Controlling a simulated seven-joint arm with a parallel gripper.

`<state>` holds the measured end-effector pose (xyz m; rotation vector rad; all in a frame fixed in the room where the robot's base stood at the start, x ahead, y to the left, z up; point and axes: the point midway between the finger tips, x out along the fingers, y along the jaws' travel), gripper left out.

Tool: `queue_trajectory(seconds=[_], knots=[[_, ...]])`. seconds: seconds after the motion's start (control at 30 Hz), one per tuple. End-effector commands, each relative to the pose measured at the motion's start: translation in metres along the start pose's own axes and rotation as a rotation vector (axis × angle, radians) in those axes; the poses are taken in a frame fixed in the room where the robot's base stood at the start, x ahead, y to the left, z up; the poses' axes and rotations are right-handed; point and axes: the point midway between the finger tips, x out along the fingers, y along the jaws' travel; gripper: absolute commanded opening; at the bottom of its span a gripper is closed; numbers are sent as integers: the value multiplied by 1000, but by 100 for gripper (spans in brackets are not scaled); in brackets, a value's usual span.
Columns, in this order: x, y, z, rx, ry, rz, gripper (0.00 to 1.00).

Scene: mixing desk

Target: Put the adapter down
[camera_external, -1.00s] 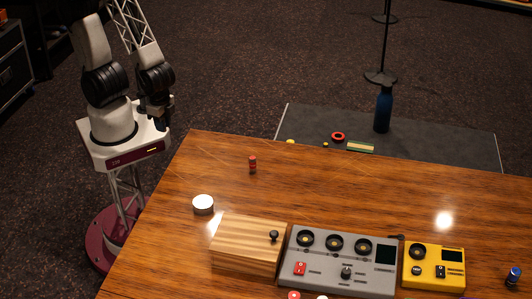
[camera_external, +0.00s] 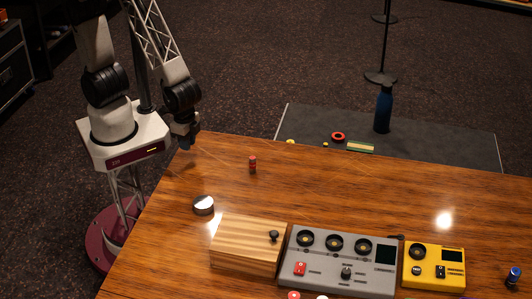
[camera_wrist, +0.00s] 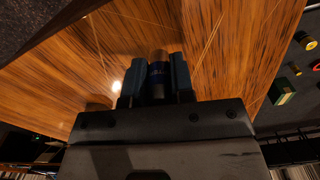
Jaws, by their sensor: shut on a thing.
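The adapter (camera_wrist: 158,75) is a small cylinder with a dark blue body and a brownish end. In the wrist view it is between the two fingers of my gripper (camera_wrist: 156,82), which is shut on it. In the external view my gripper (camera_external: 187,145) points down at the far left corner of the wooden desk (camera_external: 340,190). The adapter cannot be made out there. The wrist view shows wood grain beyond the fingers; the height above the desk is hard to tell.
A red cylinder (camera_external: 252,164) stands right of my gripper, and a silver-white round tin (camera_external: 203,205) is nearer. A wooden box (camera_external: 246,245), grey mixer (camera_external: 340,262) and yellow unit (camera_external: 434,266) line the front. A blue cylinder (camera_external: 514,276) stands far right. The desk's middle is clear.

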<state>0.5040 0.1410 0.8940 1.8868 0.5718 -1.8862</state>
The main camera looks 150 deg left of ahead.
Motion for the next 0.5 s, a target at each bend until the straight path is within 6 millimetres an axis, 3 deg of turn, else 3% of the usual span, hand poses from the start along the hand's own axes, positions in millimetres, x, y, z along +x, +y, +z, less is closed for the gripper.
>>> queue_trajectory(seconds=[0.2, 0.5], knots=[[3, 7, -22, 0, -1, 0, 0], [2, 9, -27, 0, 0, 0, 0]])
